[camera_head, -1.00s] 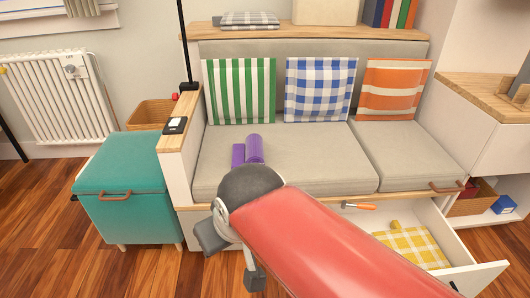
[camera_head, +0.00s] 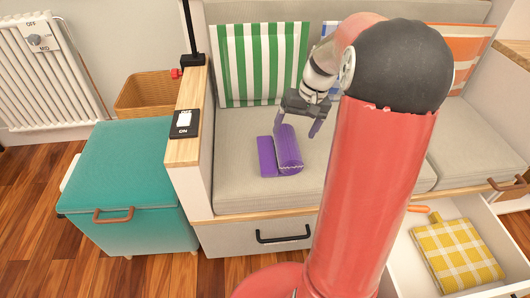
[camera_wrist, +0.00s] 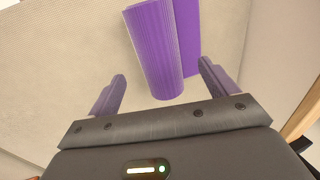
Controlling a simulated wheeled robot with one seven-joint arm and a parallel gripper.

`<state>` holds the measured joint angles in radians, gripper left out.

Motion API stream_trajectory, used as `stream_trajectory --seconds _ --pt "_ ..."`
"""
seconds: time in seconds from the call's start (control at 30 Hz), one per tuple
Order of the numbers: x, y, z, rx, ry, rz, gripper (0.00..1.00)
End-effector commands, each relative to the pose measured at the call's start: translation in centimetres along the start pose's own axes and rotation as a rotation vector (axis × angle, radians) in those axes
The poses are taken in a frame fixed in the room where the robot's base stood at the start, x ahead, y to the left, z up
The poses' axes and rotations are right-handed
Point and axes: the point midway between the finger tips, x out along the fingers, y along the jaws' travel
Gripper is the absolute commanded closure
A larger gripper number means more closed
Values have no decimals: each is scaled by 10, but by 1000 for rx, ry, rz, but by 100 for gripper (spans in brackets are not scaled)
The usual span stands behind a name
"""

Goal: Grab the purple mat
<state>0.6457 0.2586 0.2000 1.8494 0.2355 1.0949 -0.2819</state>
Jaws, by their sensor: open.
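The purple mat (camera_head: 287,150) lies on the grey seat cushion of the sofa, partly rolled, with a flat purple part (camera_head: 266,157) on its left in the head view. In the wrist view the rolled mat (camera_wrist: 155,50) sits ahead of and between my fingers, with the flat part beside it on the right. My gripper (camera_head: 299,131) is open, with its fingers pointing down toward the far end of the roll. In the wrist view my gripper (camera_wrist: 160,92) shows both fingers wide apart and nothing held. I cannot tell whether a finger touches the mat.
Striped and checked cushions, such as the green-striped one (camera_head: 262,62), lean on the backrest. A wooden armrest (camera_head: 184,150) with a switch stands at left, beside a teal box (camera_head: 125,185). An open drawer (camera_head: 398,268) at lower right holds a yellow checked cloth (camera_head: 458,256).

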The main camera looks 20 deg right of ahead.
Motion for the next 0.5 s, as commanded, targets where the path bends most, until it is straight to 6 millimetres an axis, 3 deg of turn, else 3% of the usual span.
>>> stream_trajectory --seconds 0.5 --pt "67 3 -3 -2 -2 1 15"
